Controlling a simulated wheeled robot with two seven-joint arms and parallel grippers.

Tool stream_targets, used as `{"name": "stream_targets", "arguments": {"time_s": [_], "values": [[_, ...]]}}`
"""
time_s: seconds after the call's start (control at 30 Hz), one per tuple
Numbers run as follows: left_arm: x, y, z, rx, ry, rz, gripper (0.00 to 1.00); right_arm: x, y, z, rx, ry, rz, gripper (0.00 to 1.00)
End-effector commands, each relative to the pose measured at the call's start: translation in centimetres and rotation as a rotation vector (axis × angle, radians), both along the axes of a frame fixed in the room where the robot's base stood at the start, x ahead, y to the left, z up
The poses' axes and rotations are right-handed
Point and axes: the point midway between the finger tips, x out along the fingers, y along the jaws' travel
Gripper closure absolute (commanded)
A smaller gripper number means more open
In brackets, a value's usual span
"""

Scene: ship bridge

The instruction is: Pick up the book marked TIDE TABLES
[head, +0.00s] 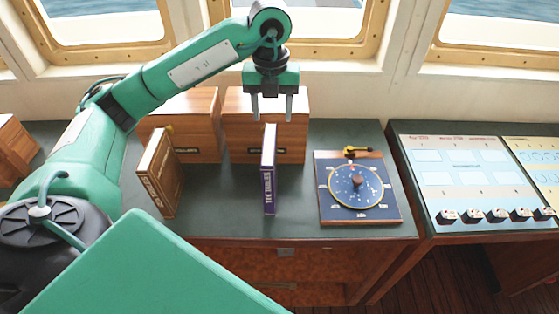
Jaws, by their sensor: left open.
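A thin purple book (269,175) stands upright on the dark green counter top, its spine facing me. Its spine lettering is small but appears to read TIDE TABLES. My left gripper (271,109) points down above the book, with its two fingers apart. The fingertips look to be just above or behind the book's top edge; the exact gap in depth is hard to tell. Nothing is held between the fingers. My right gripper does not show.
A brown book (160,175) stands to the left. Wooden boxes (235,130) stand behind the purple book. A blue dial board (340,205) with a yellow-handled item (358,150) lies to the right. A sloped console (470,175) with several black knobs is farther right. Counter shows free room between the books.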

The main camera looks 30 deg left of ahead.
Motion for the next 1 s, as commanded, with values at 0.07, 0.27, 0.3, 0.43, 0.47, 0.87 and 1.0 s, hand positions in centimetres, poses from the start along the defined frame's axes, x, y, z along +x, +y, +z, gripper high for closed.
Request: {"name": "stream_targets", "arguments": {"time_s": [0.07, 0.27, 0.3, 0.43, 0.47, 0.87, 1.0], "values": [[-0.1, 0.1, -0.6, 0.006, 0.004, 0.003, 0.47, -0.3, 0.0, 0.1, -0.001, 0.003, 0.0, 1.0], [-0.2, 0.1, -3.4, 0.004, 0.008, 0.0, 0.47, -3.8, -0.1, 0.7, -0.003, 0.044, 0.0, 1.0], [-0.2, 0.1, -4.2, 0.004, 0.008, 0.001, 0.47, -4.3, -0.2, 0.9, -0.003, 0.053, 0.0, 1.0], [-0.2, 0.0, -6.4, 0.002, 0.007, -0.001, 0.47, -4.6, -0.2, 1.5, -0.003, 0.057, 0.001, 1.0], [-0.2, 0.0, -6.8, 0.001, 0.005, -0.001, 0.47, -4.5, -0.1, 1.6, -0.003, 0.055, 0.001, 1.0], [-0.8, 0.0, -9.7, 0.001, 0.005, -0.001, 0.47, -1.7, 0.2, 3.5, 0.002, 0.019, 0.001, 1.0], [-1.2, 0.0, -11.5, 0.002, 0.007, -0.002, 0.47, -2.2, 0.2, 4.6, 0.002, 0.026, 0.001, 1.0]]}}
